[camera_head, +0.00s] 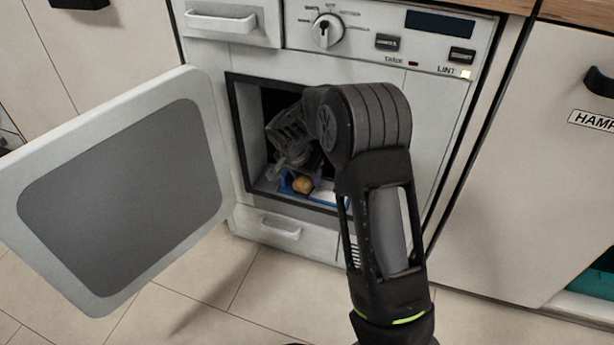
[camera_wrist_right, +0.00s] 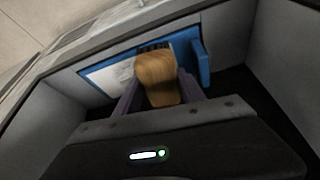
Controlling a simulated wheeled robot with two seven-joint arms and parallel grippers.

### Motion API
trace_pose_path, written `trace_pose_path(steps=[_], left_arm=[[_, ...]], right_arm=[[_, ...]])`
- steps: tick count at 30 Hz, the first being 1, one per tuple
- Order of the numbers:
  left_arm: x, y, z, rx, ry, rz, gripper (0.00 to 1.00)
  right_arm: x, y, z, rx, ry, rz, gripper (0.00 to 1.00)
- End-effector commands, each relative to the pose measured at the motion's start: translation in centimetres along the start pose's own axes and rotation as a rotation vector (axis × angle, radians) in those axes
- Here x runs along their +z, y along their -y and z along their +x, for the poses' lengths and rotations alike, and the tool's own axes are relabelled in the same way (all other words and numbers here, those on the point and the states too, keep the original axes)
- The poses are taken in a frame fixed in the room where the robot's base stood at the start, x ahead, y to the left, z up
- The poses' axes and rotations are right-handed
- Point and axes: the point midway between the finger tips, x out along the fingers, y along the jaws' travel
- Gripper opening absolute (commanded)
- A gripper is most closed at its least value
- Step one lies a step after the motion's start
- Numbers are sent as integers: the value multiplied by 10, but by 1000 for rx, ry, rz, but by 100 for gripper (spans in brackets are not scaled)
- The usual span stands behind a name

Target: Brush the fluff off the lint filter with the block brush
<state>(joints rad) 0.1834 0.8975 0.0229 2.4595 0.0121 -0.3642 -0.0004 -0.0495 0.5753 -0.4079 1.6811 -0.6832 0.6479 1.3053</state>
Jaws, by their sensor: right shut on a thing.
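My right gripper (camera_head: 300,172) reaches into the open dryer compartment and is shut on the block brush (camera_head: 303,184). The brush has a tan wooden back, and in the right wrist view (camera_wrist_right: 157,78) it sits between the two fingers with dark bristles at its far end. The lint filter (camera_head: 327,193) has a blue frame and a pale panel; it lies low in the compartment beside and beyond the brush, and its blue frame also shows in the wrist view (camera_wrist_right: 203,64). I cannot tell whether the bristles touch it. No distinct fluff can be made out. My left gripper is out of view.
The dryer door (camera_head: 120,190) stands wide open to the left. The compartment's grey walls are close around my gripper. A dial (camera_head: 328,31) and buttons are above, and a small drawer flap (camera_head: 280,228) is below. A hamper cabinet (camera_head: 545,170) stands at right. The floor is clear.

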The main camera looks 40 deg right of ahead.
Motion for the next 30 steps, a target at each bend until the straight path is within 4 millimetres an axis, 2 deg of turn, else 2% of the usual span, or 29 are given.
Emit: trace_pose_path(steps=[10,21,30], left_arm=[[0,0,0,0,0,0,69],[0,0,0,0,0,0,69],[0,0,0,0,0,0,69]], right_arm=[[-2,-2,0,0,-1,1,0],[-5,-32,3,0,-2,1,0],[-4,-38,4,2,0,0,0]])
